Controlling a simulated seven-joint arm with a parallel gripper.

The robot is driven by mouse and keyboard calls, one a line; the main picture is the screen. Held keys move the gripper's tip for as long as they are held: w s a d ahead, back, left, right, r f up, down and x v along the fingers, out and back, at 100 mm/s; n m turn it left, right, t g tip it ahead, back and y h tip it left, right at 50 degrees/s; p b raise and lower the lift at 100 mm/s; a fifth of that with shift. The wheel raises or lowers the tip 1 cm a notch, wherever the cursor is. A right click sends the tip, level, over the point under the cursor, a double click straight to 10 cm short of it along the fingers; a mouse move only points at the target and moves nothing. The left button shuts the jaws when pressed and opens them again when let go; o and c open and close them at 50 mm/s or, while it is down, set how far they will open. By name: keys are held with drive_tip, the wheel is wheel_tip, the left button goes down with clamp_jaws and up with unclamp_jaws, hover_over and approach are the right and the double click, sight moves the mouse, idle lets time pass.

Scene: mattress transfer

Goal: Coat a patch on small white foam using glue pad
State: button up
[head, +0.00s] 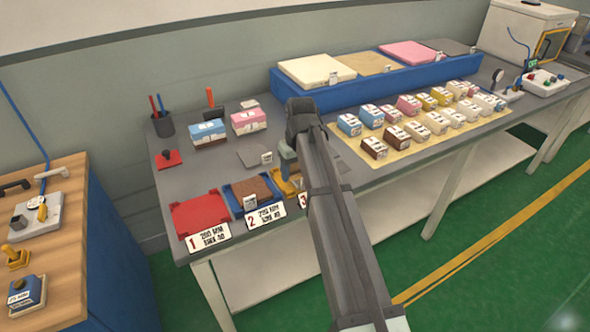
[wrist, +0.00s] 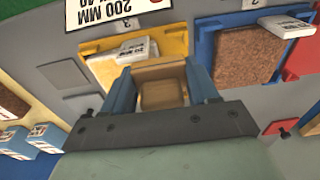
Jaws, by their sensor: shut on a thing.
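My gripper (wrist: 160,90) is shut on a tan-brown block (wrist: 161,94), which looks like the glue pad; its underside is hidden. In the head view my gripper (head: 288,160) is low over the table by the yellow tray (head: 285,187), and my arm hides what it holds. In the wrist view the yellow tray (wrist: 183,43) lies just beyond my fingertips. A small white block or tag (wrist: 126,52) with dark print sits in it; I cannot tell whether it is the small white foam. Several small whitish blocks (head: 485,102) also stand on the right.
A red tray (head: 200,214) and a blue tray with a brown pad (head: 252,187) lie left of my gripper. A blue rack (head: 400,85) with foam slabs stands at the back. Labelled blue (head: 207,132) and pink (head: 248,121) blocks stand at the left. The front aisle is clear.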

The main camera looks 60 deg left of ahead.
drive_tip(key=shift+w+d+f, duration=0.1)
drive_tip(key=shift+w+f, duration=0.1)
drive_tip(key=shift+w, duration=0.85)
drive_tip(key=shift+w+f, duration=0.2)
drive_tip(key=shift+w, duration=0.85)
drive_tip(key=shift+s, duration=2.35)
drive_tip(key=shift+d, duration=0.1)
drive_tip(key=shift+w+a+r, duration=0.1)
drive_tip(key=shift+a+r, duration=0.05)
drive_tip(key=shift+r, duration=0.85)
drive_tip(key=shift+w+a+r, duration=0.1)
drive_tip(key=shift+r, duration=2.1)
drive_tip(key=shift+r, duration=0.1)
drive_tip(key=shift+r, duration=1.4)
